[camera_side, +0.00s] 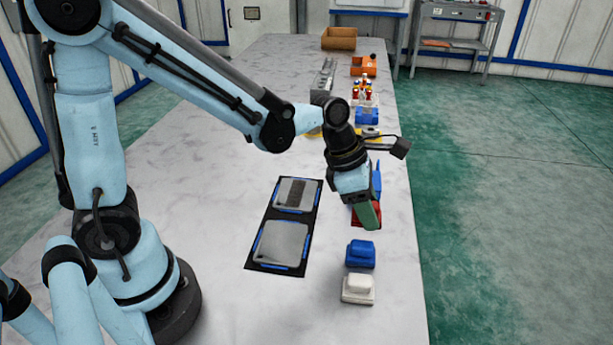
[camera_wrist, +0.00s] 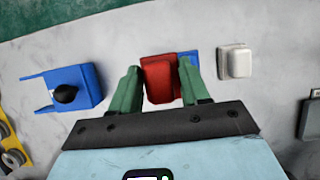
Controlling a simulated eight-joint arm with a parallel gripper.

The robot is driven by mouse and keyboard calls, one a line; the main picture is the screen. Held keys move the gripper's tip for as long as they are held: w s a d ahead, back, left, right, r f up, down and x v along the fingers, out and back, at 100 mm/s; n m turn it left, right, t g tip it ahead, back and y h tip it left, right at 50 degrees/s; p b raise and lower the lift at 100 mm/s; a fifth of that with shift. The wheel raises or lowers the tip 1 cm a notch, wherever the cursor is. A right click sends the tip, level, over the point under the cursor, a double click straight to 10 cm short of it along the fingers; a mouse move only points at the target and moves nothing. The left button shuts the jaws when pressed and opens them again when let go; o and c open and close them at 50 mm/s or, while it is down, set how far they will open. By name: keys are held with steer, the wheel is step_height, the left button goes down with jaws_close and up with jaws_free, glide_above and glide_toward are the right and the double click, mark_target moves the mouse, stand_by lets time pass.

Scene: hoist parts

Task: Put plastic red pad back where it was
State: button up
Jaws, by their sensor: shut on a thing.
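The red pad (camera_wrist: 159,82) sits between the two green fingers of my gripper (camera_wrist: 159,66) in the wrist view. The fingers are shut on its sides. In the side view my gripper (camera_side: 367,215) points down near the right part of the table, and only a bit of the red pad (camera_side: 355,214) shows beside the green finger. Whether the pad touches the table or hangs just above it, I cannot tell.
A blue pad (camera_side: 360,253) and a white pad (camera_side: 358,288) stand in front of my gripper on the table (camera_side: 215,210). A blue holder with a black knob (camera_wrist: 82,84) is on the other side. A black mat with grey plates (camera_side: 280,243) lies to the left.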

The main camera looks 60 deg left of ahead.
mark_target(361, 230)
steer(key=w+a+f, duration=0.2)
steer(key=a, duration=0.1)
steer(key=shift+w+f, duration=0.15)
steer(key=shift+w, duration=0.05)
steer(key=shift+f, duration=2)
steer(key=shift+f, duration=0.15)
steer(key=o, duration=1)
steer(key=v, duration=1.2)
steer(key=s+a+r+m+t+y, duration=0.1)
steer(key=s+m, duration=0.1)
steer(key=m, duration=0.7)
steer(key=s+a+m+t+y, duration=0.1)
steer(key=s+m, duration=0.2)
steer(key=m, duration=0.6)
steer(key=s+a+r+m+t+y, duration=0.1)
steer(key=s+m, duration=0.2)
steer(key=m, duration=0.6)
steer(key=shift+s+r+t, duration=0.1)
steer(key=shift+r+t, duration=0.2)
steer(key=shift+t, duration=0.1)
